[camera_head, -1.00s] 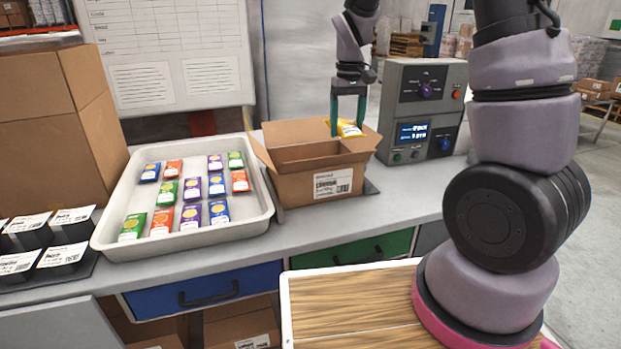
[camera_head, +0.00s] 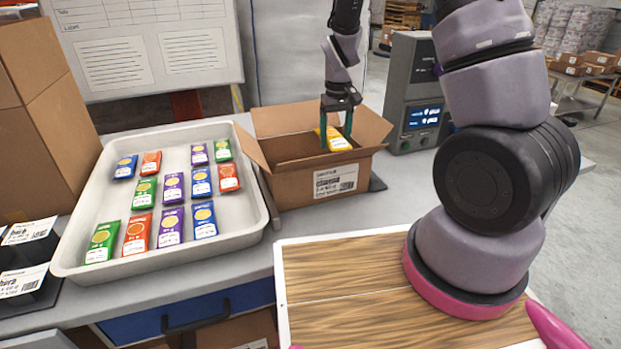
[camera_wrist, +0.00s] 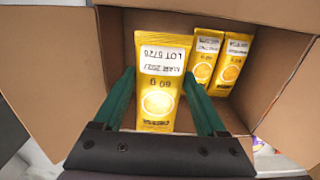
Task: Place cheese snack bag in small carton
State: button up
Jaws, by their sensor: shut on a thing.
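My gripper (camera_head: 336,130) is shut on a yellow cheese snack bag (camera_head: 338,143) at the small carton's opening, toward its right side. The small carton (camera_head: 295,188) is brown and open, with flaps spread and a white label on its front. In the wrist view, the held bag (camera_wrist: 160,95) is between the green fingers, its printed face toward the camera. Two more yellow bags, one (camera_wrist: 204,58) beside the other (camera_wrist: 234,62), lie inside the carton. The fingers overlap the carton opening in the wrist view; I cannot tell how far the held bag is from the floor.
A white tray (camera_head: 258,215) with rows of green, orange, purple and blue packets stands left of the carton. A grey weigher unit (camera_head: 398,90) with a lit display stands behind right. A large cardboard box (camera_head: 45,130) is at the far left. The carton's flaps stick out around its opening.

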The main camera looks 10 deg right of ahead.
notch_tip(320, 180, down, 12)
jog(key=shift+w+d+r, duration=0.1)
jog(key=shift+r, duration=0.1)
jog(key=shift+f, duration=0.1)
dwell(0.3)
jog(key=o, duration=1.3)
notch_tip(320, 180, up, 13)
jog(key=shift+f, duration=0.1)
jog(key=s+d+r+m+t+y, duration=0.1)
jog(key=s+d+r+m+t, duration=0.15)
jog(key=r, duration=0.75)
jog(key=s+d+r+m+t+y, duration=0.1)
jog(key=s+r, duration=0.3)
jog(key=r, duration=0.6)
jog(key=s+d+r+m+t, duration=0.2)
jog(key=s+r+m+t, duration=0.1)
jog(key=s+r, duration=0.7)
jog(key=shift+s+d+r+t, duration=0.15)
jog(key=shift+s+r+t, duration=0.2)
jog(key=shift+s, duration=1.5)
